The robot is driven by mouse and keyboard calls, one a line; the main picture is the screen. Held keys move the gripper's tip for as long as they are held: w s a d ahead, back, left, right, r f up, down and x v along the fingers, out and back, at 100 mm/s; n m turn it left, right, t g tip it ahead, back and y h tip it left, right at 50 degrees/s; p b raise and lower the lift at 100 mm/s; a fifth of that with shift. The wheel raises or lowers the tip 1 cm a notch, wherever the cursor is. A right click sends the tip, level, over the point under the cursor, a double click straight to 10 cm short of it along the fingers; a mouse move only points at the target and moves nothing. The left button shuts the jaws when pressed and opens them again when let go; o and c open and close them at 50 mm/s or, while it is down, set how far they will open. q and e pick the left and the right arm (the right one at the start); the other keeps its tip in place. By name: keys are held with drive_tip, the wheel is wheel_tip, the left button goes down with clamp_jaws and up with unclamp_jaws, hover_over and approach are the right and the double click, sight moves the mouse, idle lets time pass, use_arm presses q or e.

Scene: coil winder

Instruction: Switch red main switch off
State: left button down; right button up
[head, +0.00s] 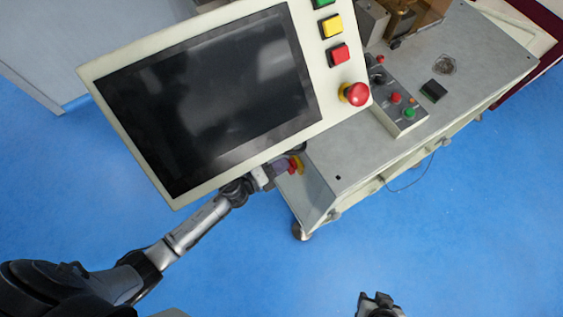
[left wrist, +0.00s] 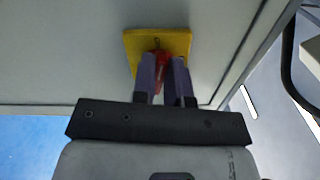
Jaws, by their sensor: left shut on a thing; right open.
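The red main switch (left wrist: 161,62) has a red handle on a yellow square plate (left wrist: 183,42), fixed to a grey cabinet panel. My left gripper (left wrist: 166,75) is shut on the red handle, one purple finger on each side of it. In the head view my left gripper (head: 278,167) reaches under the screen panel to the switch (head: 297,164) at the cabinet's near end. The exact turn of the handle is partly hidden by the fingers. My right gripper (head: 377,303) is open and empty at the bottom edge, over the blue floor.
A large panel with a dark screen (head: 210,100) overhangs my left arm. It carries several coloured buttons and a red emergency stop (head: 354,94). A control box (head: 400,103) stands on the grey worktop (head: 350,150). The blue floor (head: 450,230) in front is clear apart from a thin cable.

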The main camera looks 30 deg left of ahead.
use_arm(q)
drive_tip(key=shift+f+n+p, duration=0.1)
drive_tip(key=shift+n+p, duration=0.3)
drive_tip(key=shift+n, duration=0.6)
drive_tip(key=c, duration=1.1)
unclamp_jaws()
drive_tip(key=shift+c, duration=0.2)
drive_tip(key=v, duration=1.3)
drive_tip(key=shift+s+a, duration=0.3)
drive_tip(key=shift+f, duration=0.1)
